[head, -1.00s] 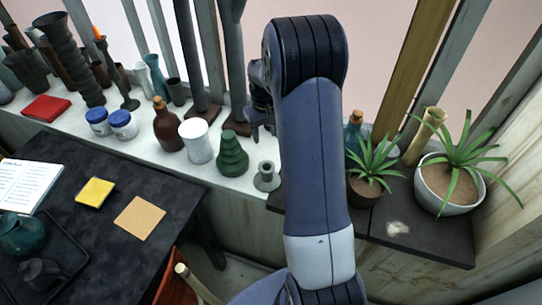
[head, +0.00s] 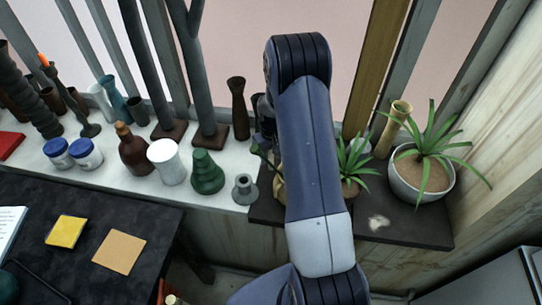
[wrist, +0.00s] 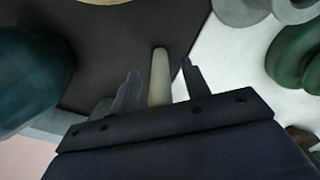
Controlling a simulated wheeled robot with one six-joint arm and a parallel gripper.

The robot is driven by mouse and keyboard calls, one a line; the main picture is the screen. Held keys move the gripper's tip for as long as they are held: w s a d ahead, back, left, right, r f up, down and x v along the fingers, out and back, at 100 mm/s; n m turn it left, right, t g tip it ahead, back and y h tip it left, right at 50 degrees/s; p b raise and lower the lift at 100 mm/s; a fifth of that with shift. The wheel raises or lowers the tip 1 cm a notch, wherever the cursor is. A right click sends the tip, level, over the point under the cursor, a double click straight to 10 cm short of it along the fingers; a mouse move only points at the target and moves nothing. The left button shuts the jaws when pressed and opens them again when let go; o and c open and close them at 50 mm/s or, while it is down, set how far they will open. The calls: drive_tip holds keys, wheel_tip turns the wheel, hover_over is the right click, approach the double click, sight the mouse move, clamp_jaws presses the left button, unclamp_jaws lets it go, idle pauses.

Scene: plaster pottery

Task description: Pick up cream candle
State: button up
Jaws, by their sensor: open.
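The cream candle (wrist: 160,72) is a slim, pale rod in the wrist view. It stands out between the two fingers of my gripper (wrist: 160,80), which is open with a gap on each side of it. The candle's lower part is hidden behind the gripper body. I cannot clearly make out the candle in the head view. There my gripper (head: 262,135) is partly hidden behind my arm, above the join of the white ledge and the dark ledge.
A teal vessel (wrist: 32,75) is close on the left in the wrist view. A grey holder (head: 245,190) and a green stacked pot (head: 206,172) stand on the white ledge (head: 120,190). Potted plants (head: 422,170) stand at right on the dark ledge (head: 400,226).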

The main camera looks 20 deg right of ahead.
drive_tip(key=shift+f, duration=0.3)
drive_tip(key=shift+c, duration=0.3)
clamp_jaws()
drive_tip(key=shift+r, duration=0.1)
